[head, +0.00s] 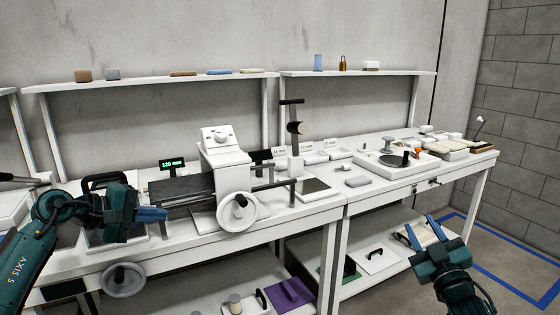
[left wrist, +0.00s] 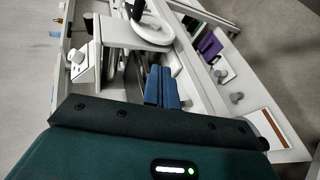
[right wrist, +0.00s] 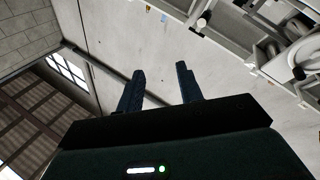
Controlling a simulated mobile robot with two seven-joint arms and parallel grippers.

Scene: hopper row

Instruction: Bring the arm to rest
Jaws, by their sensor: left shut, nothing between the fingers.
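My left gripper (head: 151,214) is at the left in the head view, in front of the bench's front edge. Its blue fingers are together with nothing between them; they also show in the left wrist view (left wrist: 162,88). My right gripper (head: 438,232) is at the lower right in the head view, in front of the right bench and its lower shelf. In the right wrist view its two fingers (right wrist: 160,90) stand apart with nothing between them.
A white machine (head: 224,150) with a round handwheel (head: 240,212) stands right of my left gripper. A second handwheel (head: 124,280) hangs below the bench edge. The right bench (head: 400,181) holds trays and small parts. Floor with blue tape (head: 518,284) is clear at right.

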